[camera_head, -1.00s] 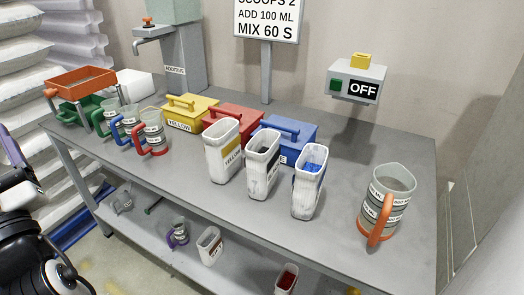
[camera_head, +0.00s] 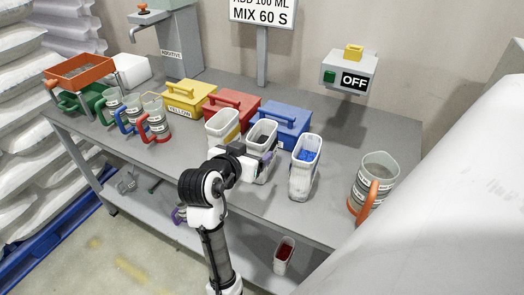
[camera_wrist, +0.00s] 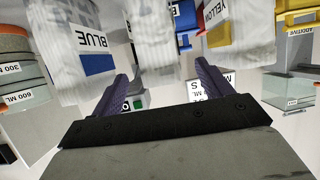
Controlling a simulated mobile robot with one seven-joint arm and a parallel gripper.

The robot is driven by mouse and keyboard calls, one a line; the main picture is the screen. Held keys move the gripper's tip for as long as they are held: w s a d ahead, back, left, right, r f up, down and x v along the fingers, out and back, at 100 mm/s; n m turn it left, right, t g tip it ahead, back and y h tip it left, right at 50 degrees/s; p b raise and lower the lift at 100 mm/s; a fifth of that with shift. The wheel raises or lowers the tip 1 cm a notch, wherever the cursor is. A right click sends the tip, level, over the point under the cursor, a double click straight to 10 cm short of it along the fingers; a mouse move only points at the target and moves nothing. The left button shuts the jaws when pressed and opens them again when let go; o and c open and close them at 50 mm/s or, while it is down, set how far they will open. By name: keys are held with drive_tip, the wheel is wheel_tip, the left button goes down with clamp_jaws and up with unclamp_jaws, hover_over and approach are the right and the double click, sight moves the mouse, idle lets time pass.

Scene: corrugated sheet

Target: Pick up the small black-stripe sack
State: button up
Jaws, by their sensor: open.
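The small black-stripe sack (camera_head: 263,135) is the middle of three open-topped white sacks on the table, with dark grey contents. My arm hides much of its front, and its stripe does not show in the head view. My gripper (camera_head: 262,160) is at its near side, open, with purple fingers. In the upside-down wrist view, the middle sack (camera_wrist: 153,40) appears ahead of and between the spread fingers of my gripper (camera_wrist: 164,72). I cannot tell whether they touch it.
A yellow-labelled sack (camera_head: 222,127) stands close on the left and a blue-labelled sack (camera_head: 303,170) on the right. Yellow, red and blue lidded boxes (camera_head: 285,122) stand behind. A large orange-handled jug (camera_head: 373,185) is at the table's right. Smaller jugs (camera_head: 155,115) stand left.

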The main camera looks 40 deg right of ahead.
drive_tip(key=shift+p+x, duration=0.95)
drive_tip(key=shift+x, duration=2.6)
drive_tip(key=shift+r, duration=0.2)
drive_tip(key=c, duration=1.3)
